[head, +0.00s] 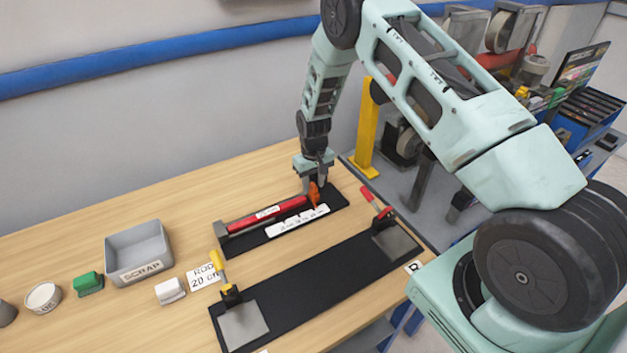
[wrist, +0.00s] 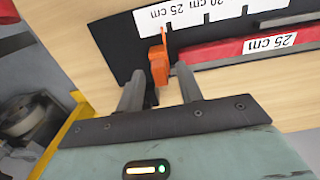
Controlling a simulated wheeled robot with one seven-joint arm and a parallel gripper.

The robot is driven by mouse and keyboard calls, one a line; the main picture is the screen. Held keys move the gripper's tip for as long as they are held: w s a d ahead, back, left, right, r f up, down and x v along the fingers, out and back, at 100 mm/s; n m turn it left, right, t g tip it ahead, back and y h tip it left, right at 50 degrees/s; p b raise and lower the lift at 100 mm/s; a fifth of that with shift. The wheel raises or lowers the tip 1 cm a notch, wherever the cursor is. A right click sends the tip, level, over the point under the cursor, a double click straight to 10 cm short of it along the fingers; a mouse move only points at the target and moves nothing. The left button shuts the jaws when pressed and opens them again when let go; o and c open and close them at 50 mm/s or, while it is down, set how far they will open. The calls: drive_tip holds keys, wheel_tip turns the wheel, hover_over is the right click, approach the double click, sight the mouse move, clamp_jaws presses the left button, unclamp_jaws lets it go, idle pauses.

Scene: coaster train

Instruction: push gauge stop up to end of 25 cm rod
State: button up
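The orange gauge stop (head: 314,194) sits at the right end of the black gauge board (head: 337,192). It also shows in the wrist view (wrist: 158,66). The red 25 cm rod (head: 285,207) lies along the board, with its label in the wrist view (wrist: 230,51). The rod's near end is close beside the stop; whether they touch is partly hidden by a finger. My gripper (head: 314,186) is over the stop. In the wrist view my gripper (wrist: 159,76) has its fingers apart, one on each side of the stop, with gaps visible.
A white length scale (head: 297,221) runs along the board's front. A longer black board with two clamps (head: 305,283) lies in front. The grey SCRAP bin (head: 138,252), a green block (head: 88,284) and a ROD 20 cm card (head: 203,277) are to the left. A yellow post (head: 364,130) stands behind right.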

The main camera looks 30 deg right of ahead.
clamp_jaws()
drive_tip(key=shift+a+f+b, duration=0.1)
drive_tip(key=shift+a+b, duration=0.55)
drive_tip(key=shift+b, duration=0.15)
drive_tip(key=shift+a, duration=0.15)
unclamp_jaws()
wheel_tip(320, 180, up, 18)
drive_tip(key=b, duration=0.5)
drive_tip(key=shift+f+b, duration=0.15)
drive_tip(key=shift+b, duration=0.15)
